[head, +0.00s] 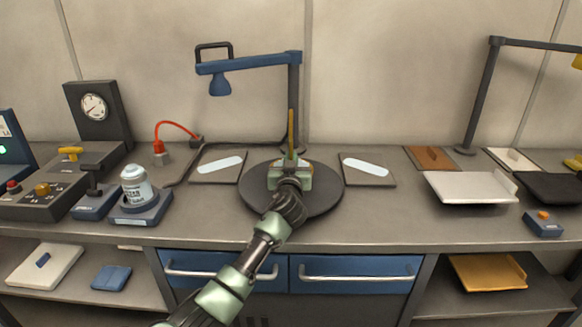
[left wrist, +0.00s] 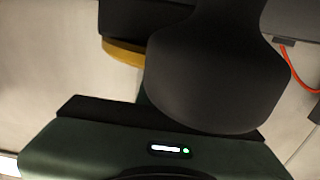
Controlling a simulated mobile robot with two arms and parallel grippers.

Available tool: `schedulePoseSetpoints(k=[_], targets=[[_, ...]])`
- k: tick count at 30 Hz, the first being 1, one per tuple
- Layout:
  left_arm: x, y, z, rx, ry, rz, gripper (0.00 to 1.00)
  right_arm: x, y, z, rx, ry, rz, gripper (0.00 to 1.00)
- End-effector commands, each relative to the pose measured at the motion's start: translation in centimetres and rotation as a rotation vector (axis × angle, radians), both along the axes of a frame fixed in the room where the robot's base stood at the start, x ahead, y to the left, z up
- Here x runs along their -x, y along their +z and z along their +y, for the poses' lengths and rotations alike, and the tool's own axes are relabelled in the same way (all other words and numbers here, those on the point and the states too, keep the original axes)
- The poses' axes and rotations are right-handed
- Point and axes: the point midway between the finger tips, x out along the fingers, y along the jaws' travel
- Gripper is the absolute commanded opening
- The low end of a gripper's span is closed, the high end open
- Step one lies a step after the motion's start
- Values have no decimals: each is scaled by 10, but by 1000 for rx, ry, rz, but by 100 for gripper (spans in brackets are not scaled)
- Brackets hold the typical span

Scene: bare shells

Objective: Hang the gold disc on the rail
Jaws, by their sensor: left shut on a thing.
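My left gripper (head: 290,165) is in the middle of the head view, above a dark round plate (head: 252,197) on the bench. It is shut on the gold disc (head: 291,130), which shows nearly edge-on as a thin upright strip above the fingers. In the left wrist view a curved gold edge of the disc (left wrist: 124,52) shows beside a dark finger; most of it is hidden. A dark horizontal rail (head: 540,44) on an upright post stands at the back right, its right end cut off by the frame. My right gripper is not in view.
A blue post with a blue arm (head: 250,63) stands close behind the gripper. A white tray (head: 470,187) and a small blue box (head: 542,224) lie to the right. A white can (head: 135,184) and control boxes (head: 42,190) stand at the left.

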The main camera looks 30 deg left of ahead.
Motion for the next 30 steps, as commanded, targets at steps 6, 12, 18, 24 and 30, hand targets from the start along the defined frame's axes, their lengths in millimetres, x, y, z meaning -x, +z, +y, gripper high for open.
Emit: schedulePoseSetpoints(k=[6, 12, 18, 24, 30], targets=[[0, -1, 0, 1, 0, 1, 0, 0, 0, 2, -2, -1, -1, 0], [0, -1, 0, 1, 0, 1, 0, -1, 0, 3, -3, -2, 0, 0], [0, 8, 0, 0, 0, -1, 0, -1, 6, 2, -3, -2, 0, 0], [0, 40, 0, 1, 1, -3, 0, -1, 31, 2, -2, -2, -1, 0], [0, 71, 0, -1, 0, -3, 0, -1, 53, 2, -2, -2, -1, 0]])
